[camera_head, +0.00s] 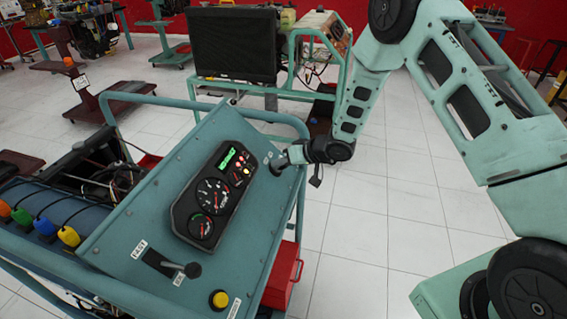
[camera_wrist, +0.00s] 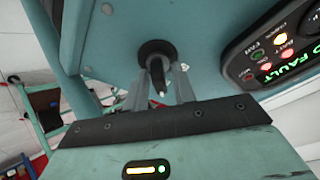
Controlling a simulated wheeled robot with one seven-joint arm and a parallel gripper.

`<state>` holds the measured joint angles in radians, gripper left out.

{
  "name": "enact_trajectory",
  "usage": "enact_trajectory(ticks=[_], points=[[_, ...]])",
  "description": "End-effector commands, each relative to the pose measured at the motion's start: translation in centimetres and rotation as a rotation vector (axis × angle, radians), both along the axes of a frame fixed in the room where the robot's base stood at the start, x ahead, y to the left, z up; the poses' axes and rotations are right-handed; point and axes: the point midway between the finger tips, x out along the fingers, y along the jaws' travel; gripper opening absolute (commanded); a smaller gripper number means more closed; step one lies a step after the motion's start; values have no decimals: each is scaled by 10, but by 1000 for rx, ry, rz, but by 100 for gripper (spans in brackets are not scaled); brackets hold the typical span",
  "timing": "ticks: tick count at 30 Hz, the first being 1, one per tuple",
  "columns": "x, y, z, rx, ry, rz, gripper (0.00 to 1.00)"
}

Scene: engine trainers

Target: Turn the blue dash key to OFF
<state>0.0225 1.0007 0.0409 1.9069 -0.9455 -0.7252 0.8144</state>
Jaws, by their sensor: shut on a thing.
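The ignition switch (camera_wrist: 156,49) is a round black collar on the teal sloping panel (camera_head: 150,215). The key (camera_wrist: 158,75) shows as a dark, narrow piece below the collar in the wrist view; I cannot make out any blue on it. My gripper (camera_wrist: 160,80) is shut on the key, with one grey finger on each side of it. In the head view my gripper (camera_head: 280,163) reaches the panel's upper right edge and hides the key. Which position the key points to cannot be read.
The black gauge cluster (camera_head: 213,196) is lit; its green display reads FAULT in the wrist view, with red and orange lamps. A lever (camera_head: 183,270) and a yellow button (camera_head: 219,299) sit lower on the panel. A teal tube frame (camera_head: 303,190) borders it.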

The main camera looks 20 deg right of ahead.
Motion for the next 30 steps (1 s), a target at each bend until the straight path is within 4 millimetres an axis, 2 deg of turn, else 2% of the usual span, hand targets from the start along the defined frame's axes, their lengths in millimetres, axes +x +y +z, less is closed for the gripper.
enact_trajectory(ticks=[21,30], points=[[0,1,0,-201,-304,408,4],[0,1,1,-257,-386,519,4]])
